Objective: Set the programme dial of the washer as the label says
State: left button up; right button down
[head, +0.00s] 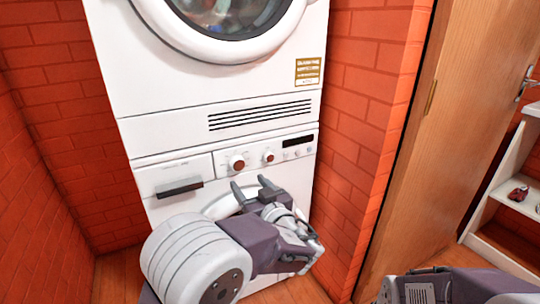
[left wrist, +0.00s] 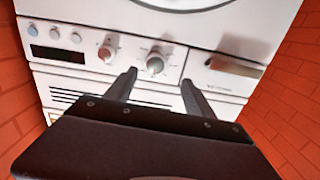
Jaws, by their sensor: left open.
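The washer (head: 160,180) is the lower white machine of a stack. Its panel has a larger dial (head: 237,163) with a reddish centre and a smaller dial (head: 268,156) to its right. A gold-brown label (head: 308,71) is on the machine above; its text is too small to read. My left gripper (head: 251,187) is open and empty, just below the dials. In the left wrist view, which is upside down, the larger dial (left wrist: 155,63) shows between and just beyond the fingertips (left wrist: 158,78). The smaller dial (left wrist: 105,52) is to its left. Their settings are not legible.
A drawer with a dark handle (head: 180,187) is left of the dials, and a dark display (head: 297,141) is right. Brick walls (head: 360,120) flank the stack closely. A wooden door (head: 430,150) and white shelf (head: 500,245) stand right. Part of my right arm (head: 450,287) shows.

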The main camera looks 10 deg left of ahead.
aim_at(239, 164)
pick_arm(q)
jog(key=x, duration=0.3)
jog(key=b+x, duration=0.1)
jog(key=x, duration=0.5)
jog(key=shift+w+d+r, duration=0.25)
jog(key=shift+d+r, duration=0.15)
